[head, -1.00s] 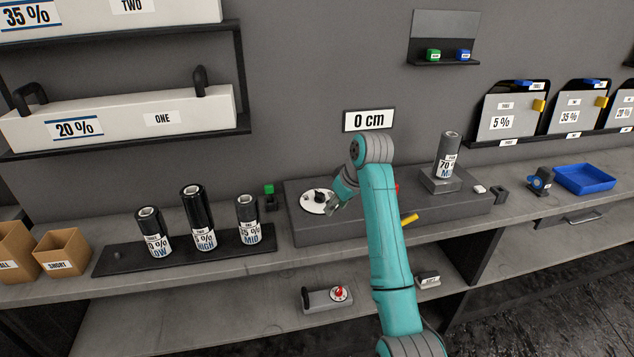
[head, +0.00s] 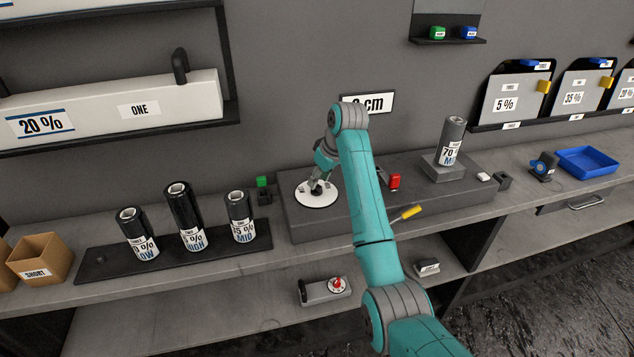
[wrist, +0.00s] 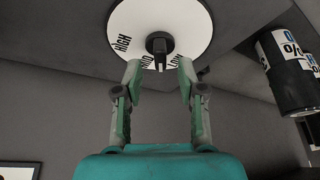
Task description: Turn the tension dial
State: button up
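The tension dial (head: 305,194) is a white disc with a black knob, lying on the grey raised block on the bench. In the wrist view the dial (wrist: 135,22) carries the word HIGH and other lettering partly covered. Its black knob (wrist: 159,46) stands at the disc's middle. My gripper (wrist: 159,64) is open, with one finger on each side of the knob's near end and a gap on both sides. In the head view my gripper (head: 317,184) is over the dial and hides part of it.
Three dark rolls stand on a black tray (head: 105,264) left of the block (head: 300,232). A roll marked 70 % (head: 452,140) stands at right. A red piece (head: 394,181) and a yellow handle (head: 411,212) are near my arm. A sign (head: 378,103) is partly hidden by my arm.

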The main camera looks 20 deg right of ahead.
aim_at(317, 188)
jog(key=shift+x, duration=1.25)
grip_shut()
jog(key=shift+m, duration=0.3)
jog(key=shift+m+t+h, duration=0.15)
jog(key=shift+m+h, duration=0.4)
jog(key=shift+m, duration=0.75)
jog(key=shift+m+t+h, duration=0.15)
jog(key=shift+m+h, duration=0.4)
jog(key=shift+m, duration=0.75)
grip_release()
